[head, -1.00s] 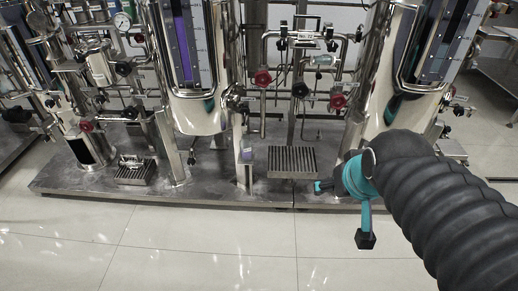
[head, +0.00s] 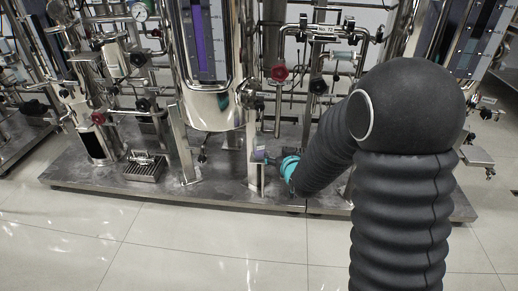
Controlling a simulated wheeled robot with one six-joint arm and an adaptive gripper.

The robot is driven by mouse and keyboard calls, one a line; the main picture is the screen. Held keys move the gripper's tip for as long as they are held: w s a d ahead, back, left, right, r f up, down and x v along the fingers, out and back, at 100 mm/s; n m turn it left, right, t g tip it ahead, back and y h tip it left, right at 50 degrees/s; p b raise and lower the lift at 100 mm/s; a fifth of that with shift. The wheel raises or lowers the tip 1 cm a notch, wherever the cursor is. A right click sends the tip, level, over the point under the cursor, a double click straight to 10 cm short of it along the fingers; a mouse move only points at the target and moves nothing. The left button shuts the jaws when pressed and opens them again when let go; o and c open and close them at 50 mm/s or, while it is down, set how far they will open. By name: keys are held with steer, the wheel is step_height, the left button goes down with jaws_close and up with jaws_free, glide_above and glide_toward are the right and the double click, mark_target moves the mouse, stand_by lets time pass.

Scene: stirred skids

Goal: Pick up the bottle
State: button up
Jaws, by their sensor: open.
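A small greyish-purple item (head: 259,155) shows near the top of a steel leg on the skid; it may be the bottle, but it is too small to tell. My teal gripper (head: 272,161) is just right of it, pointing left. Its fingers are small and dark, and I see nothing held in them. I cannot tell whether the fingertips touch the item. My black ribbed arm covers the skid to the right of the gripper.
A small slotted metal box (head: 146,168) sits at left. The tiled floor (head: 190,245) in front is clear.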

steer(key=t+y, duration=0.1)
glide_toward(261, 151)
steer(key=shift+n, duration=0.3)
steer(key=b+x, duration=0.1)
steer(key=x, duration=0.5)
steer(key=shift+w+a+f, duration=0.15)
steer(key=shift+w+f, duration=0.1)
steer(key=shift+x, duration=2.85)
steer(key=shift+r, duration=0.2)
steer(key=shift+c, duration=0.3)
